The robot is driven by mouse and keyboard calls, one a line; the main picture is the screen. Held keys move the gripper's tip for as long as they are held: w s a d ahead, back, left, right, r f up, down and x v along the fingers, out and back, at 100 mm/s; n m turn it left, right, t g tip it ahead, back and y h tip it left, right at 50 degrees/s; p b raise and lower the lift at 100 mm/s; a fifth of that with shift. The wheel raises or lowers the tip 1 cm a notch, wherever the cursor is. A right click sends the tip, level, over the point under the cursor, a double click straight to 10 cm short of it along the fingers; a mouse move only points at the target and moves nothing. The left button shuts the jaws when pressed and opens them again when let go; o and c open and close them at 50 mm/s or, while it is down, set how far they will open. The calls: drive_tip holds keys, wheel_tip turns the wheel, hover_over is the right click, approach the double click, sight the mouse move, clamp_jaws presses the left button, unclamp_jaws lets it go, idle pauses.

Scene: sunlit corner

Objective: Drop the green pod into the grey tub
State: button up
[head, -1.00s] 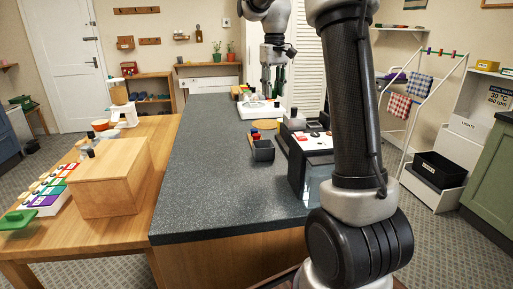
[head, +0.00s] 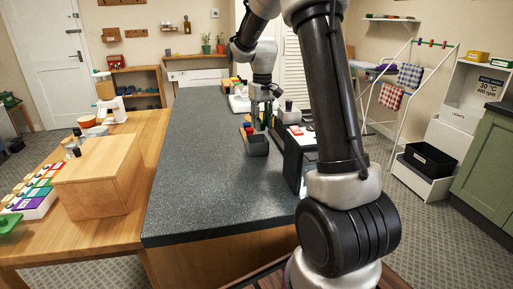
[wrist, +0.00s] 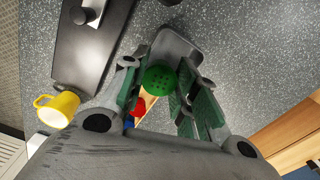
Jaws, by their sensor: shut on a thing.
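My gripper (head: 262,124) is over the dark counter in the head view. In the wrist view my gripper (wrist: 160,88) has its two green-padded fingers closed on the green pod (wrist: 157,79), a round ball with small dark holes. The grey tub (head: 258,148) is a small open box on the counter, just below and nearer than the fingers. In the wrist view the grey tub (wrist: 182,42) lies beyond the fingertips, with the pod overlapping its near edge. The pod is too small to make out in the head view.
A wooden holder with red (wrist: 137,107) and blue pieces sits beside the tub. A dark box-shaped machine (head: 296,160) stands right of the tub. A yellow mug (wrist: 57,108) shows in the wrist view. The counter (head: 200,170) left of the tub is clear.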

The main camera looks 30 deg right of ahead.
drive_tip(key=shift+f, duration=1.9)
drive_tip(key=o, duration=0.7)
drive_tip(key=shift+r, duration=0.15)
wheel_tip(320, 180, up, 12)
drive_tip(key=shift+f, duration=0.15)
